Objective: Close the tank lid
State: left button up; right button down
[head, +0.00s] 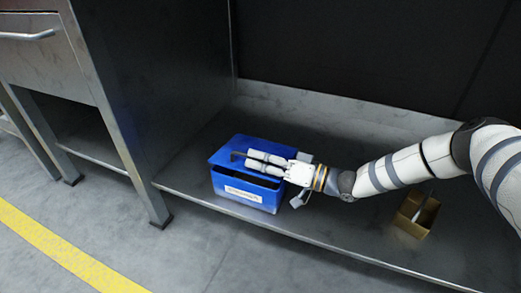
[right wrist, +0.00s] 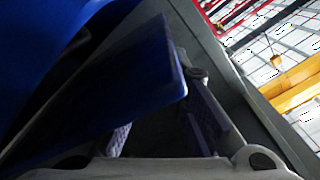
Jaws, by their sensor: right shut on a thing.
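The blue tank (head: 228,187) stands on the grey metal shelf, with a white label on its front. A dark opening shows below its blue lid (head: 222,155), so the lid stands partly open. My right gripper (head: 250,160) reaches in from the right over the tank and is shut on the lid. In the right wrist view the dark blue lid panel (right wrist: 140,95) lies by the fingers, one of them partly hidden behind it. The exact grip point is too dark to tell. My left gripper is not in view.
A dark cabinet side (head: 160,75) rises at left, and a dark panel closes the back. The shelf's front edge borders the open floor.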

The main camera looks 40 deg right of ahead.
aim_at(258, 172)
jog(key=shift+s+a+f, duration=0.2)
jog(key=shift+a+f, duration=0.15)
jog(key=shift+f, duration=0.3)
jog(key=shift+s+a+f, duration=0.15)
jog(key=shift+a+f, duration=0.2)
jog(key=shift+f, duration=0.25)
jog(key=shift+y, duration=0.3)
jog(key=c, duration=1.7)
grip_release()
jog(key=shift+s, duration=0.1)
jog(key=shift+d, duration=0.1)
jog(key=v, duration=1.2)
jog(key=shift+d+r, duration=0.1)
jog(key=shift+r, duration=0.2)
